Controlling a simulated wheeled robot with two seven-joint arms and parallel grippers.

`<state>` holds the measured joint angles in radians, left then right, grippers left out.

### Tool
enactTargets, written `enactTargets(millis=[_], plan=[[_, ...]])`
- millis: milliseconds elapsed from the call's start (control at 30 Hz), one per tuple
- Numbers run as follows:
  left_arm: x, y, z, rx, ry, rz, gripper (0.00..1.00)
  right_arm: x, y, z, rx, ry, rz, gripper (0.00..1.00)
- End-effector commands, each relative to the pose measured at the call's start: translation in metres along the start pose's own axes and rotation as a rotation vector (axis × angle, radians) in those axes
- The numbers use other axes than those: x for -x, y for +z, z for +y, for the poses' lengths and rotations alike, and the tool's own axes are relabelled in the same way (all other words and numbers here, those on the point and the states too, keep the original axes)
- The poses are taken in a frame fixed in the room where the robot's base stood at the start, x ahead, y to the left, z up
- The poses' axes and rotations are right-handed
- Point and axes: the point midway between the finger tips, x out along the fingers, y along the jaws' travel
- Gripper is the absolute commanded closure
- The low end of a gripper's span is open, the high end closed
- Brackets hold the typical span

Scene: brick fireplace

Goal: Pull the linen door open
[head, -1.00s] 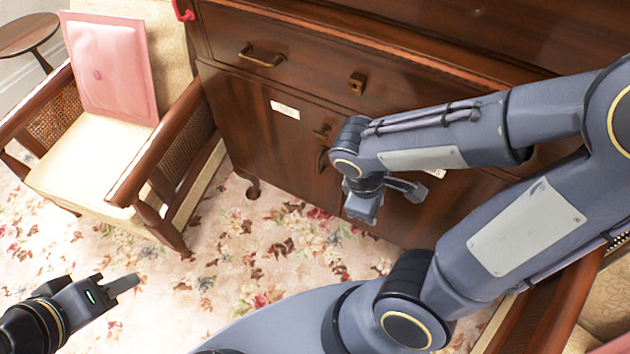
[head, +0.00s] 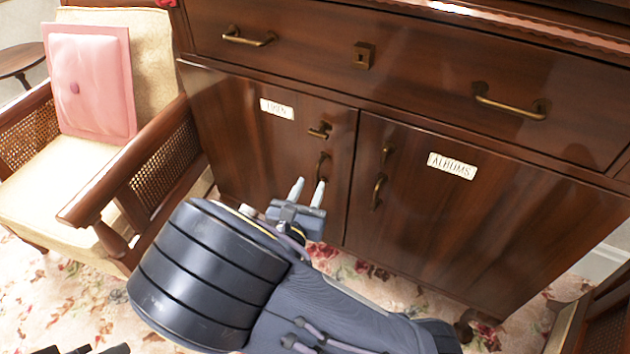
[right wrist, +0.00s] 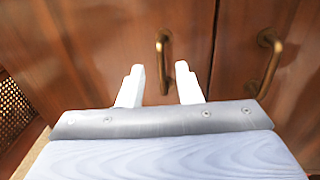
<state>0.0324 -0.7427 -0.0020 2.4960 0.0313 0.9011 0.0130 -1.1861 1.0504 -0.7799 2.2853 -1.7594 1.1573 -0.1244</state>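The left cabinet door (head: 255,140) is shut. It carries a small white label (head: 277,108) whose lettering I cannot read surely, a brass latch (head: 320,130) and a curved brass handle (head: 321,166). The right door (head: 460,220) is labelled ALBUMS and is also shut. My right gripper (head: 308,192) is open and empty, just below the left door's handle. In the right wrist view its two pale fingers (right wrist: 159,84) point at the door, and the handle (right wrist: 163,62) appears between and beyond their tips. Of my left gripper only dark parts (head: 95,349) show at the bottom edge.
A drawer (head: 420,75) with brass pulls runs above both doors. A cream armchair (head: 60,190) with a pink cushion (head: 90,85) stands close by on the left. Part of another chair (head: 590,325) shows at the lower right. Flowered carpet lies in front.

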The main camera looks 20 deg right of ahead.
Motion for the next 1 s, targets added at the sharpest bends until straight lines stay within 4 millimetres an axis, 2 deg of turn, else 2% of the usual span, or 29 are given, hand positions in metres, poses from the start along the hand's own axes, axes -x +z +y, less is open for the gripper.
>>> enactTargets(millis=[100,300,633,867,1000], plan=[[-0.008,0.004,-0.004,0.000,0.000,0.000,0.64,-0.021,-0.003,-0.001,-0.002,-0.004,0.001,0.69],[-0.013,0.006,-0.006,0.000,0.000,0.000,0.64,-0.042,-0.002,0.000,-0.002,-0.002,0.002,0.69],[-0.013,0.006,-0.006,0.000,0.000,0.000,0.64,-0.047,0.000,0.000,-0.001,-0.001,0.002,0.69],[-0.013,0.006,-0.006,0.000,0.000,0.000,0.64,-0.047,-0.001,0.000,-0.001,-0.001,0.002,0.98],[-0.013,0.006,-0.006,0.000,0.000,0.000,0.64,-0.047,-0.001,0.000,-0.001,-0.001,0.002,1.00]])
